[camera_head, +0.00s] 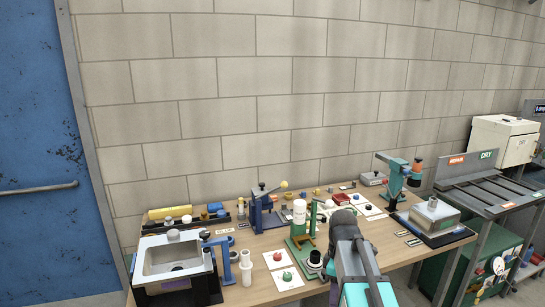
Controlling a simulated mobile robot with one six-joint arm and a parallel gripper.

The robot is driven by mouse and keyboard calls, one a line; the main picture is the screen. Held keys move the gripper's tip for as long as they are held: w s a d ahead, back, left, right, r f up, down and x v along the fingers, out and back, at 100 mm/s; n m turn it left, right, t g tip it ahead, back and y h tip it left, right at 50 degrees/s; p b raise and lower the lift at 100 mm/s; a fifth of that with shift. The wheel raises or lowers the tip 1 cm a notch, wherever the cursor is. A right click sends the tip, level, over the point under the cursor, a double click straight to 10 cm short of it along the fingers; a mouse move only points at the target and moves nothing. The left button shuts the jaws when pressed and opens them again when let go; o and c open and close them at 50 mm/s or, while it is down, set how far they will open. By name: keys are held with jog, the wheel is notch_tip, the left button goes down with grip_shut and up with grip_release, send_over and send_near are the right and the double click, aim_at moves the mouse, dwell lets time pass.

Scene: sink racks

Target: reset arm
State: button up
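My arm, in teal, grey and black, rises from the bottom edge of the head view, right of centre. Its dark rounded joint stands in front of the wooden workbench (255,290). I cannot make out gripper fingers, so I cannot see whether they hold anything.
A sink basin (172,258) is at the bench's left. A blue press (258,208) and a green stand (300,238) are near the middle. A teal machine (394,178) and a scale-like box (434,214) are at the right. A grey rack (485,190) stands beyond.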

jog(key=s+f+m+g, duration=0.1)
jog(key=s+f+m, duration=0.3)
jog(key=s+f, duration=0.6)
jog(key=s+a+f+m+g, duration=0.1)
jog(key=s+f+m, duration=0.3)
jog(key=s+f, duration=0.7)
jog(key=s+a+f+m+g, duration=0.1)
jog(key=s+f+m, duration=0.3)
jog(key=s+f, duration=0.6)
notch_tip(320, 180, down, 12)
jog(key=shift+s+f+m+g+b, duration=0.1)
jog(key=shift+s+m+g+b, duration=0.2)
jog(key=shift+s+g+b, duration=0.15)
jog(key=shift+w, duration=0.1)
